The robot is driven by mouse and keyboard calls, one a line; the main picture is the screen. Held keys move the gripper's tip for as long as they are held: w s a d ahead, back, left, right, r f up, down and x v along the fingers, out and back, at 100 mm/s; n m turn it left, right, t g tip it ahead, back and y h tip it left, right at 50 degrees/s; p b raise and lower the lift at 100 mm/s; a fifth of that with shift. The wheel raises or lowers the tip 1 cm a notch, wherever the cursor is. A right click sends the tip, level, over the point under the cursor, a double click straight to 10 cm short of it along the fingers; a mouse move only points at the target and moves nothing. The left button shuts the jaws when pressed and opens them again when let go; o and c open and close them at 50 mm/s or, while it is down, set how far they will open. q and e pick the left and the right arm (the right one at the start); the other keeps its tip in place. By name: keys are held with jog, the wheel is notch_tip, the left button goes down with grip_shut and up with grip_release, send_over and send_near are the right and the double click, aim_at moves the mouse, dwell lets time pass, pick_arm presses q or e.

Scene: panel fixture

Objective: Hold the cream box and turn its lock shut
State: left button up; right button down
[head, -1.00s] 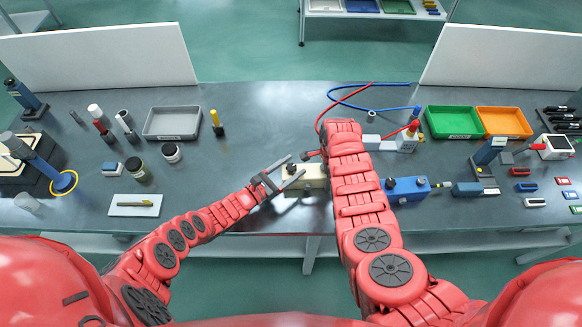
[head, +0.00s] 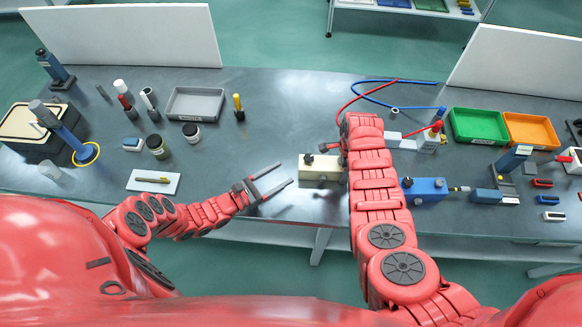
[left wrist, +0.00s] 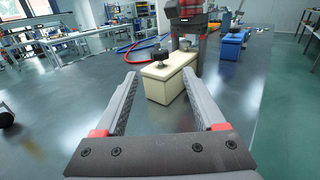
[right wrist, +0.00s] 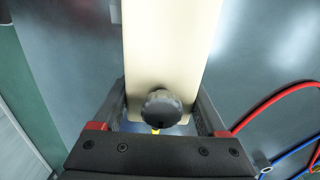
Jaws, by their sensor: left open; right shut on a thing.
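The cream box (head: 318,172) lies on the grey table at the centre. A dark round knob (head: 308,159) stands on its left end. The left wrist view shows the box (left wrist: 167,85) and this knob (left wrist: 160,58) ahead. My left gripper (head: 286,174) is open and empty, just left of the box and apart from it. My right gripper (right wrist: 160,92) is shut across the sides of the box's right end. The right wrist view shows a dark knob (right wrist: 161,107) between its fingers, with a small yellow spot beside it. My right arm hides that end in the head view.
A blue box (head: 425,189) stands to the right of my right arm. Red and blue hoses (head: 365,93) lie behind the cream box. A grey tray (head: 200,103), a green tray (head: 479,126) and an orange tray (head: 531,131) sit further back.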

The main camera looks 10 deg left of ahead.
aim_at(309, 155)
pick_arm(q)
jog(key=shift+s+a, duration=0.2)
jog(key=shift+a, duration=0.05)
